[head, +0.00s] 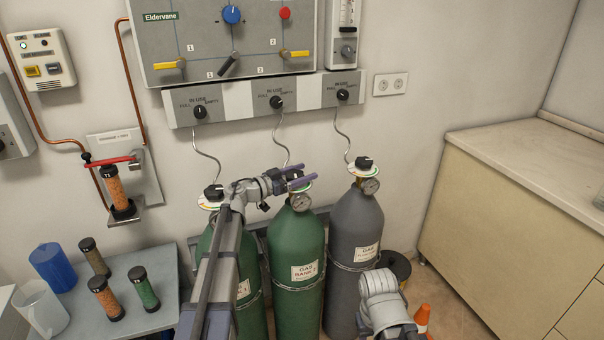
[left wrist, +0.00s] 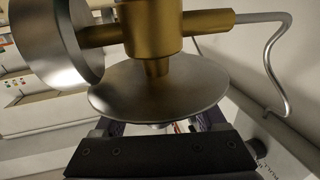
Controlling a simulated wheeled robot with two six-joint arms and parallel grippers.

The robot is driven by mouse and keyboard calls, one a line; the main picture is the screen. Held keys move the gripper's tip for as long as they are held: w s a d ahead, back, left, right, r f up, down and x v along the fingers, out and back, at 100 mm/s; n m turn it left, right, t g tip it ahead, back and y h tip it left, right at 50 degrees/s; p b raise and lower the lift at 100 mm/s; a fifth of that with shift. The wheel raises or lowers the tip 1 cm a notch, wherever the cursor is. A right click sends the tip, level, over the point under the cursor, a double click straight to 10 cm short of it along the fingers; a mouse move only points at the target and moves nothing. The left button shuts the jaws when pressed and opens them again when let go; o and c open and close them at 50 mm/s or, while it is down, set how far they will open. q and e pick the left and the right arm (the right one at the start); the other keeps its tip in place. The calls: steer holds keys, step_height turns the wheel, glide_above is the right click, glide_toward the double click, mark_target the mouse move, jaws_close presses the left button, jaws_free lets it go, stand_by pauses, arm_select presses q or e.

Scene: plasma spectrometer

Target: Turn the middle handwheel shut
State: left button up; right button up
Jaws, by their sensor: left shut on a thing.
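The middle handwheel (head: 295,175) is a black knob above a pale round dial plate, on top of the green middle gas cylinder (head: 297,240). My left gripper (head: 308,174) reaches in from the left, its two purple fingers on either side of this knob, and it is shut on it. In the left wrist view the brass valve body (left wrist: 153,30), a silver gauge (left wrist: 55,45) and a round metal disc (left wrist: 155,90) fill the upper part. The dark gripper body (left wrist: 160,153) lies below the disc. The knob and the contact are hidden there.
The left green cylinder with its black handwheel (head: 213,192) stands partly behind my left arm. The grey right cylinder (head: 352,235) with its handwheel (head: 364,162) is close by. A wall panel (head: 235,97) with black selector knobs hangs behind. An orange cone (head: 422,316) stands on the floor.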

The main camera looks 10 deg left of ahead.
stand_by(0.3)
arm_select(q)
steer(key=o, duration=1.3)
step_height(320, 180, up, 10)
steer(key=p, duration=1)
